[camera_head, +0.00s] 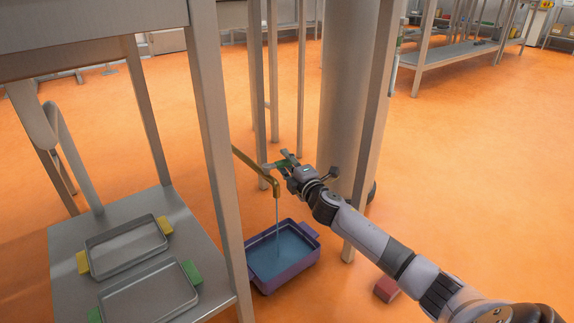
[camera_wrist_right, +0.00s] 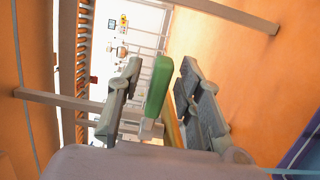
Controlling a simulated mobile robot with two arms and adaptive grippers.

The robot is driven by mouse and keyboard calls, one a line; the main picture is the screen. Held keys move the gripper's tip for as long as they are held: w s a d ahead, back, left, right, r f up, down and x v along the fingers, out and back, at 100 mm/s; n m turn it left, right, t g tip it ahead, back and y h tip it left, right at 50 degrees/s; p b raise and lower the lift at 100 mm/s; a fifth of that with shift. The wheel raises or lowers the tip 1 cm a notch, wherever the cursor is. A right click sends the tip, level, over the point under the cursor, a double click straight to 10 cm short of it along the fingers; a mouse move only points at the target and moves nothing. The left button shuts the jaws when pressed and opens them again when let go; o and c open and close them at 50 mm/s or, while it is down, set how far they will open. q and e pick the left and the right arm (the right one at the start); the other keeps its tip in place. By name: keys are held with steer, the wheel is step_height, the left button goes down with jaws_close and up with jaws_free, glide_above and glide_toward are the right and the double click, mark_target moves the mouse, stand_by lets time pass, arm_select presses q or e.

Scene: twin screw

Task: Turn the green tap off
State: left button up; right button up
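The green tap handle (camera_head: 281,164) sits on a brass pipe (camera_head: 255,168) with a downturned spout. A thin stream of water runs from the spout into a purple basin (camera_head: 299,278) on the floor. My right gripper (camera_head: 288,167) is at the handle, partly covering it in the head view. In the right wrist view the green handle (camera_wrist_right: 159,86) stands between the two fingers of my right gripper (camera_wrist_right: 162,92). The fingers are apart, one on each side, with a narrow gap visible. Contact cannot be told. My left gripper is not in view.
A metal table (camera_head: 75,249) at the left holds two grey trays, one with yellow handles (camera_head: 125,247) and one with green handles (camera_head: 150,297). Metal posts (camera_head: 213,150) and a wide column (camera_head: 343,90) stand around the tap. A red block (camera_head: 386,289) lies on the orange floor.

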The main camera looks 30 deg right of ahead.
jaws_close()
stand_by(0.4)
stand_by(0.4)
